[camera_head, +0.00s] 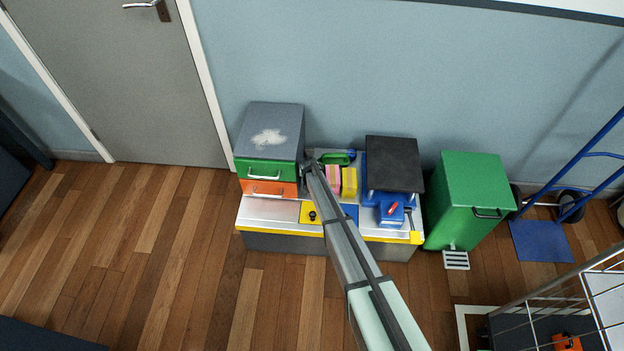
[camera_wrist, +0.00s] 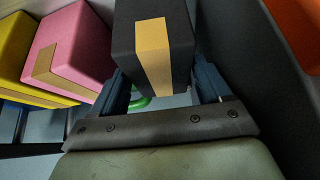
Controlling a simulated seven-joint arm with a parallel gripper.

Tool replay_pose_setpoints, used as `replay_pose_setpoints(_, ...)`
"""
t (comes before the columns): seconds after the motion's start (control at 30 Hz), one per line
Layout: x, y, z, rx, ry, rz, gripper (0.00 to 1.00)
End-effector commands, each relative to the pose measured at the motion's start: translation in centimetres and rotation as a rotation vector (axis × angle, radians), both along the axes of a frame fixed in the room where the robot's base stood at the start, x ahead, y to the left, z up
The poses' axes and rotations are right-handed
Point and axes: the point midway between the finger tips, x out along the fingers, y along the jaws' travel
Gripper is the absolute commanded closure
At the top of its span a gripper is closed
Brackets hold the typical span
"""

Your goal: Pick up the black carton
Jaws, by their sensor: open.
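The black carton (camera_wrist: 128,42), a dark box with a tan tape strip, fills the middle of the wrist view. My gripper (camera_wrist: 163,80) is open, with one blue-grey finger on each side of the carton. I cannot tell whether either finger touches it. In the head view my gripper (camera_head: 309,164) is over the bench top, beside the green and orange drawers. The black carton cannot be made out there, where my arm covers that spot.
A pink carton (camera_wrist: 70,48) and a yellow carton (camera_wrist: 22,50) stand left of the black one in the wrist view. The drawer unit (camera_head: 271,133) rises close by.

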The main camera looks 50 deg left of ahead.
Motion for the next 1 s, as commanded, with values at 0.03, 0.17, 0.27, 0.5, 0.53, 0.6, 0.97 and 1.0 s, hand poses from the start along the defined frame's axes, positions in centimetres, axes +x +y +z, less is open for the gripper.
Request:
replay_pose_setpoints(0.03,0.00,0.00,-0.08,0.000,0.000,0.000,0.23)
replay_pose_setpoints(0.17,0.00,0.00,-0.21,0.000,0.000,0.000,0.23)
replay_pose_setpoints(0.27,0.00,0.00,-0.23,0.000,0.000,0.000,0.23)
replay_pose_setpoints(0.5,-0.01,-0.01,-0.22,0.000,0.000,0.000,0.29)
replay_pose_setpoints(0.53,0.00,-0.01,-0.22,0.000,0.000,0.000,0.32)
replay_pose_setpoints(0.6,0.00,-0.01,-0.22,0.000,0.000,0.000,0.38)
replay_pose_setpoints(0.97,0.01,-0.02,-0.23,0.000,0.000,0.000,0.73)
replay_pose_setpoints(1.0,0.01,-0.02,-0.23,0.000,0.000,0.000,0.77)
